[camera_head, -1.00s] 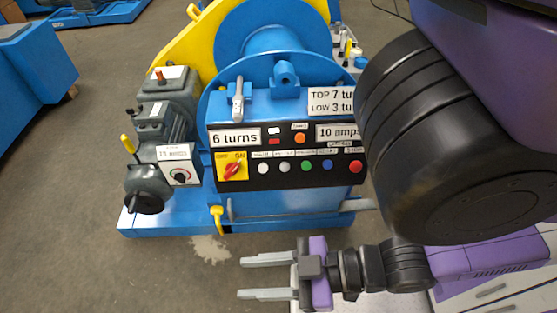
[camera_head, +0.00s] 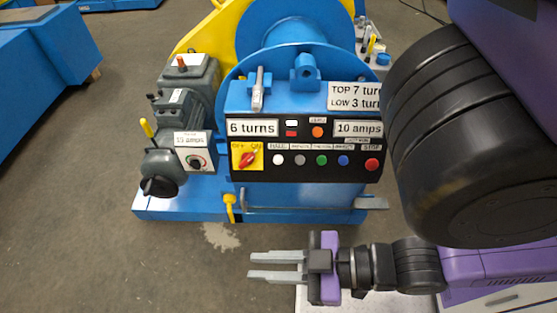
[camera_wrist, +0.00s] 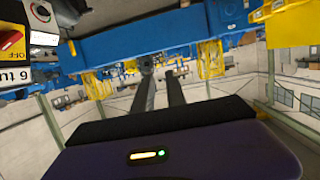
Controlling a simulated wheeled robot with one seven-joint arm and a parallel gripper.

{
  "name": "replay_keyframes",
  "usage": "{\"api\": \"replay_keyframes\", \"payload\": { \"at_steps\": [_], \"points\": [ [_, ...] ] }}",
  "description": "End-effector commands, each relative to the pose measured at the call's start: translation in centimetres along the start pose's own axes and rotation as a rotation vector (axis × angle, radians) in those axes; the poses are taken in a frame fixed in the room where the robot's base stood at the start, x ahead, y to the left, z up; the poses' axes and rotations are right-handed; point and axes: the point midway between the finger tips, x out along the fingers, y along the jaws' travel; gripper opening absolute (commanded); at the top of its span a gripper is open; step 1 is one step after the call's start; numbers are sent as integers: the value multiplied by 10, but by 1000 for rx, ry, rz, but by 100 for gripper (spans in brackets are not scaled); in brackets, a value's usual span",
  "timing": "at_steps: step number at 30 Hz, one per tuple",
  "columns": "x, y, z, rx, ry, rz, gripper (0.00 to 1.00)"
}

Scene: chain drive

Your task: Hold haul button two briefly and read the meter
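The control panel (camera_head: 305,148) is on the front of the blue chain drive. A row of buttons runs across it: white (camera_head: 278,160), grey (camera_head: 301,160), green (camera_head: 321,160), blue (camera_head: 343,160) and red STOP (camera_head: 372,165). The small labels above most buttons are too blurred to read surely. The meter plate (camera_head: 358,128) reads 10 amps; another plate (camera_head: 252,128) reads 6 turns. My gripper (camera_head: 262,265) is in front of and below the panel, away from the buttons. Its fingers are apart with nothing between them; they also show in the wrist view (camera_wrist: 160,92).
A red rotary switch (camera_head: 247,159) on yellow is at the panel's left. A grey motor (camera_head: 178,140) with a 15 amps box stands left. A sign reads TOP 7, LOW 3 turns (camera_head: 355,96). A bar (camera_head: 310,200) crosses below the panel.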

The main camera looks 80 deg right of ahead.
Motion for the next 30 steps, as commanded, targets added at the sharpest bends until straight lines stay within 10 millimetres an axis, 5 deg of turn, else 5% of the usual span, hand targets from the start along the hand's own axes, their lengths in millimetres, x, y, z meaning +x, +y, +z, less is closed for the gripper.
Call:
{"api": "replay_keyframes", "payload": {
  "at_steps": [30],
  "points": [
    [0,0,0,0,0,0,0]
  ]
}}
